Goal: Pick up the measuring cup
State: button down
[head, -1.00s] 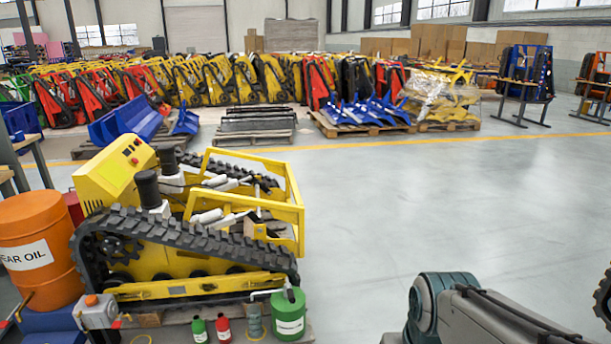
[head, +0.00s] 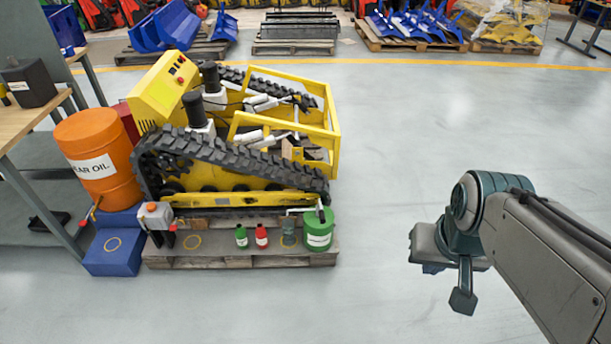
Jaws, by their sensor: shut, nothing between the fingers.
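A small grey-blue, see-through vessel (head: 288,230), which looks like the measuring cup, stands upright on the front of the wooden pallet (head: 240,262). It is between a red bottle (head: 261,237) and a green can with a spout (head: 318,232); its details are too small to tell. My gripper (head: 463,301) hangs at the right of the head view, pointing down over open floor. It is shut and empty, well to the right of the pallet and apart from everything on it.
A yellow tracked carrier (head: 235,178) stands on the pallet behind the cup. A green bottle (head: 241,236) and a grey container with an orange cap (head: 156,218) share the front edge. An orange drum (head: 98,160) sits on a blue base at left. The floor before and right of the pallet is clear.

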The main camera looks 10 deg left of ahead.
aim_at(288, 223)
jog(key=i, duration=1.7)
jog(key=u, duration=0.85)
jog(key=i, duration=0.25)
jog(key=u, duration=0.2)
